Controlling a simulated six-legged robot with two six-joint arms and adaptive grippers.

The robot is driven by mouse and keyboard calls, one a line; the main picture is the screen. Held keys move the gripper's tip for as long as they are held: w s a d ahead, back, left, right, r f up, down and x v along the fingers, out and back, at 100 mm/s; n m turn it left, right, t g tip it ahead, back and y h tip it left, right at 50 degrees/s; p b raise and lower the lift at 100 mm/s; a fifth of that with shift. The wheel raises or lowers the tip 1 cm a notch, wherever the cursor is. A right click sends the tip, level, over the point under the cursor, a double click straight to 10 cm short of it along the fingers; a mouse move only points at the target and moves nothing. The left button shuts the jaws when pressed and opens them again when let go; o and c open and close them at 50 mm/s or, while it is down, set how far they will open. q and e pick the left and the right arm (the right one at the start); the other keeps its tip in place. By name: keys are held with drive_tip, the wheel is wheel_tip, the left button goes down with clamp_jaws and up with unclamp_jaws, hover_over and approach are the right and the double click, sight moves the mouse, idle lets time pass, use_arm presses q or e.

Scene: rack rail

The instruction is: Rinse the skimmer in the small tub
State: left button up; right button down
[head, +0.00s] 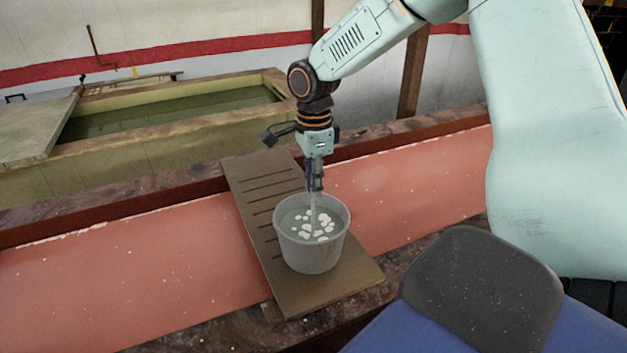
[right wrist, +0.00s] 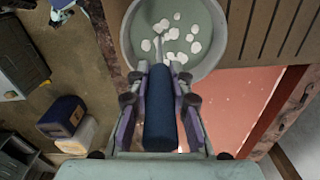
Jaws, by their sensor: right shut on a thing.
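The small tub (head: 312,258) is a translucent grey bucket on a slotted board. It holds greenish water with several white pieces. My right gripper (head: 315,182) points down above the tub and is shut on the skimmer's dark blue handle, which also shows in the right wrist view (right wrist: 160,112). The skimmer's thin grey shaft (head: 313,207) runs down into the tub's water. Its lower end is hidden among the white pieces and water. The tub's rim (right wrist: 124,40) lies just beyond the fingers in the right wrist view. My left gripper is not in view.
The slotted brown board (head: 262,195) lies across a long red-pink trough (head: 120,262) with dark wooden edges. A large tank (head: 150,150) of green water stands behind at the left. In the right wrist view, a blue container (right wrist: 62,116) stands on the floor.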

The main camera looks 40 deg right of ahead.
sight(310, 160)
drive_tip(key=shift+r, duration=0.15)
idle(0.4)
drive_tip(key=shift+r+p, duration=0.8)
drive_tip(key=shift+r, duration=3.35)
drive_tip(key=shift+s+f, duration=0.1)
